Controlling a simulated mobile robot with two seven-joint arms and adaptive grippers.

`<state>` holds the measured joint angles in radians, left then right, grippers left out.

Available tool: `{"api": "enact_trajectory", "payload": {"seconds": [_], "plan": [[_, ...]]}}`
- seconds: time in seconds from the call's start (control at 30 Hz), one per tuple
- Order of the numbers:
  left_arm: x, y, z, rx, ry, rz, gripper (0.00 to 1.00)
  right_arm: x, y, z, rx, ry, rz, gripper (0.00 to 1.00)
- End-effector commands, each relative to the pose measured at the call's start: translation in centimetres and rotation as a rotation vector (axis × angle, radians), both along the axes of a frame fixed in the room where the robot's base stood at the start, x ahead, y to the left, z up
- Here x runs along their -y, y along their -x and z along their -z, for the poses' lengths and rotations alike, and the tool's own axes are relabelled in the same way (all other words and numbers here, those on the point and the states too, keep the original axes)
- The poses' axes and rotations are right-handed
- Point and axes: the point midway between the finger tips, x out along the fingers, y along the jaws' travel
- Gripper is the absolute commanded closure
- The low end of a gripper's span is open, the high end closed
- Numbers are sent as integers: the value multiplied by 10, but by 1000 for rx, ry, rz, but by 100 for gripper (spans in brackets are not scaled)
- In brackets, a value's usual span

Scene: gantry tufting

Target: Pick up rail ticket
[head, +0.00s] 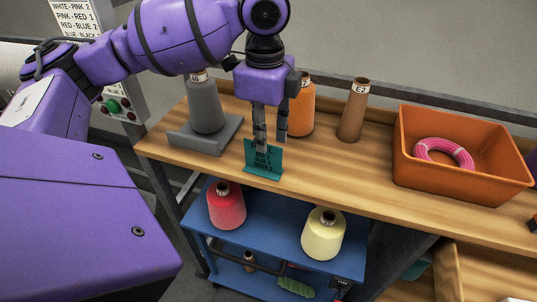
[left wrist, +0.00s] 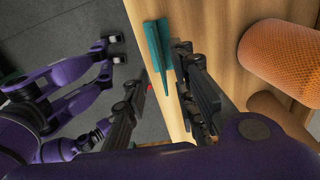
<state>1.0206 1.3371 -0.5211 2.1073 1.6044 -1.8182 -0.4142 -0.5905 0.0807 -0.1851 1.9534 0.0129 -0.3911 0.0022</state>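The rail ticket looks to be the small teal card with dark printed lines (head: 263,160), standing upright in a teal foot near the front edge of the wooden bench top. My left gripper (head: 271,138) points down at it, its two dark fingers apart. In the head view one finger overlaps the card's upper edge. In the left wrist view the teal piece (left wrist: 158,50) shows edge-on in the gap between the spread fingers of the left gripper (left wrist: 164,68). I cannot tell whether a finger touches it.
A grey cone (head: 205,105) on a grey stand (head: 185,139), an orange cone (head: 302,108) and a brown tube (head: 353,112) stand close behind. An orange bin (head: 470,190) holding a pink ring (head: 445,151) is to the right. A blue cart (head: 270,238) with red and cream cones is below.

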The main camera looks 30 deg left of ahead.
Motion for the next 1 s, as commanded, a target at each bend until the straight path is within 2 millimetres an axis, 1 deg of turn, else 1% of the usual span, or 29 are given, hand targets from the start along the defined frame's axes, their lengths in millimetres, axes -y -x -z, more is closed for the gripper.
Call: {"api": "enact_trajectory", "payload": {"seconds": [0.03,0.1,0.23,0.4,0.5,0.6,0.73,0.77,0.93,1.0], "plan": [[0,1,8,-5,1,0,75,1,9,6,-18,1,3,60],[0,0,15,-4,1,0,75,2,16,10,-32,2,5,60],[-3,-1,24,-2,1,-1,75,3,21,12,-41,4,5,60],[-8,-2,50,-4,2,0,75,5,17,10,-33,9,-1,60],[-7,-3,62,-1,2,0,75,6,13,8,-25,13,-7,60],[-8,-3,66,3,0,0,75,5,8,7,-18,13,-10,60],[-8,-3,65,3,0,0,75,5,5,5,-12,12,-11,60],[-8,-3,65,3,0,1,76,5,5,5,-12,13,-10,60],[-7,-3,65,3,0,1,99,5,6,6,-13,11,-8,60],[-7,-3,65,3,1,0,100,4,7,6,-15,10,-5,60]]}}
